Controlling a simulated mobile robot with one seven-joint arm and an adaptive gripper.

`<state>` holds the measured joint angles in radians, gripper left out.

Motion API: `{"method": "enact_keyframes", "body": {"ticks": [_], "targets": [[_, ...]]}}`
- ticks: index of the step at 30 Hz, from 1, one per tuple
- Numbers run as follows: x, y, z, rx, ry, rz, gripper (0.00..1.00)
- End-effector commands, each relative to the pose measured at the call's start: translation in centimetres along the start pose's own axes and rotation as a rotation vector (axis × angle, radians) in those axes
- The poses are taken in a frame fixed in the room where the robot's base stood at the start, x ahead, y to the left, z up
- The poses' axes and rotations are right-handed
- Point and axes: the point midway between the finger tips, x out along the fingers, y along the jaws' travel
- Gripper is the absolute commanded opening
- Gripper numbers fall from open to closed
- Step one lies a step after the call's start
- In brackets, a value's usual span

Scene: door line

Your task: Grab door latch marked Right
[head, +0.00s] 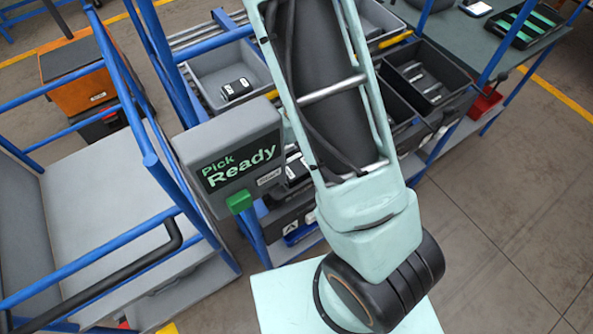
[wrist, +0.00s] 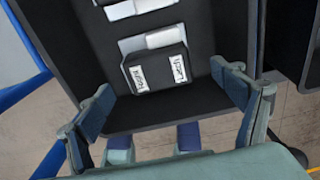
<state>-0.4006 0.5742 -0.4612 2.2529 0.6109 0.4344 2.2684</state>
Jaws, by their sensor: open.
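In the wrist view, a black latch (wrist: 155,70) with two white labels lies in a dark bin (wrist: 100,52). The label print is tilted and too small to read surely, so I cannot confirm the word Right. My gripper (wrist: 167,100) is open, its two fingers apart to the left and right of the latch's near side, with nothing between them. In the head view, a black part (head: 237,88) with white labels lies in a grey bin (head: 207,72); I cannot tell whether it is the same latch. My arm hides the gripper there.
A grey box with a "Pick Ready" screen (head: 240,166) and a green button (head: 239,202) stands left of my arm. Blue rails (head: 150,160) frame the rack and the cart. Another dark bin (head: 425,82) holds several pieces. Floor at the right (head: 510,190) is clear.

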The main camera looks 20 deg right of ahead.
Motion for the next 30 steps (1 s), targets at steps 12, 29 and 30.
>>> {"method": "enact_keyframes", "body": {"ticks": [12, 29, 30], "targets": [[5.0, 0.3, 0.1, -0.001, 0.001, 0.001, 0.87], [5.1, 0.3, 0.1, -0.002, 0.0, 0.0, 0.55], [5.1, 0.3, 0.1, -0.002, 0.0, 0.0, 0.51]]}}
